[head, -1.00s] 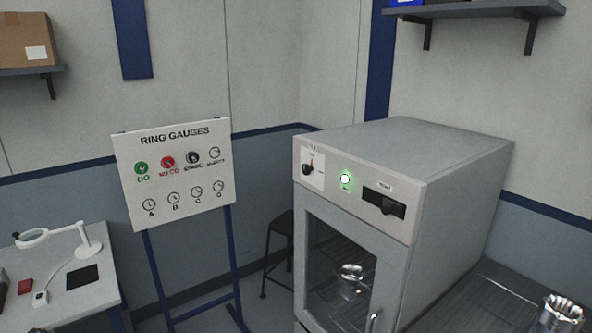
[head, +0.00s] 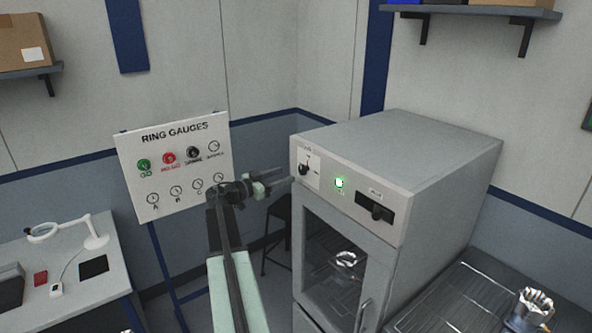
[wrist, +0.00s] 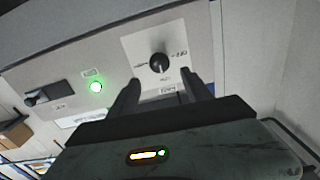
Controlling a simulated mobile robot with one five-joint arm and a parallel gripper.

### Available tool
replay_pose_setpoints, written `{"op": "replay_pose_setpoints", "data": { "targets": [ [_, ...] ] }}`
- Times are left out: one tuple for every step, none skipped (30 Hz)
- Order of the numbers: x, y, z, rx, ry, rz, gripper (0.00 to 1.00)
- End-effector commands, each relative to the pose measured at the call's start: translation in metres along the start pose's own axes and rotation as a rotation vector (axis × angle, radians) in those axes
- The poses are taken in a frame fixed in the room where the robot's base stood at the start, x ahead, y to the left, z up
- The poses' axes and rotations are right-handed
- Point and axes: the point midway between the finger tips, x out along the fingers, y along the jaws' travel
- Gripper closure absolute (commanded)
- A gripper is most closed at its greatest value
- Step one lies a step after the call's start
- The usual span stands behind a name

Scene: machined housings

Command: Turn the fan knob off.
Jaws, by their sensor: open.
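The fan knob (head: 304,169) is a small dark knob on a white plate at the upper left of the grey cabinet's front. In the wrist view the knob (wrist: 159,62) is black and round, with small labels beside and below it; I cannot read its setting surely. My gripper (head: 283,182) is in front of the plate, just left of the knob in the head view. In the wrist view its two fingers (wrist: 163,90) are spread apart and empty, with the knob just beyond the gap between their tips. The knob appears untouched.
A green lit lamp (head: 339,183) and a dark handle-like switch (head: 375,208) sit right of the knob. The cabinet (head: 420,150) has a glass door below. A ring gauges board (head: 180,150) stands left, behind my arm. A metal part (head: 532,305) stands at the lower right.

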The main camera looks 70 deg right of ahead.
Motion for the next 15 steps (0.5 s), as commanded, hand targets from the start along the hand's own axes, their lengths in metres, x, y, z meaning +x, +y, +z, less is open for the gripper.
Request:
{"op": "replay_pose_setpoints", "data": {
  "targets": [
    [0.008,-0.001,0.000,0.000,0.000,0.001,0.42],
    [0.013,-0.001,0.001,-0.001,-0.001,0.001,0.42],
    [0.021,0.000,0.001,-0.001,-0.001,0.002,0.42],
    [0.028,-0.001,0.001,-0.001,-0.001,0.003,0.42],
    [0.033,-0.001,0.001,-0.001,-0.001,0.001,0.42],
    [0.040,-0.001,0.001,-0.001,-0.002,0.001,0.42],
    [0.046,-0.001,0.001,-0.001,-0.002,0.002,0.42],
    [0.050,-0.001,0.001,-0.001,-0.002,0.001,0.42],
    [0.056,-0.002,0.001,-0.001,-0.002,0.000,0.42],
    [0.059,-0.002,0.001,-0.001,-0.002,-0.001,0.42],
    [0.062,-0.001,0.001,-0.002,-0.002,0.000,0.42],
    [0.065,-0.001,0.001,-0.002,-0.002,0.000,0.42],
    [0.067,-0.001,0.001,-0.002,-0.002,0.000,0.42],
    [0.068,-0.001,0.001,-0.002,-0.002,-0.001,0.42],
    [0.069,-0.001,0.001,-0.002,-0.003,-0.001,0.42]
  ]
}}
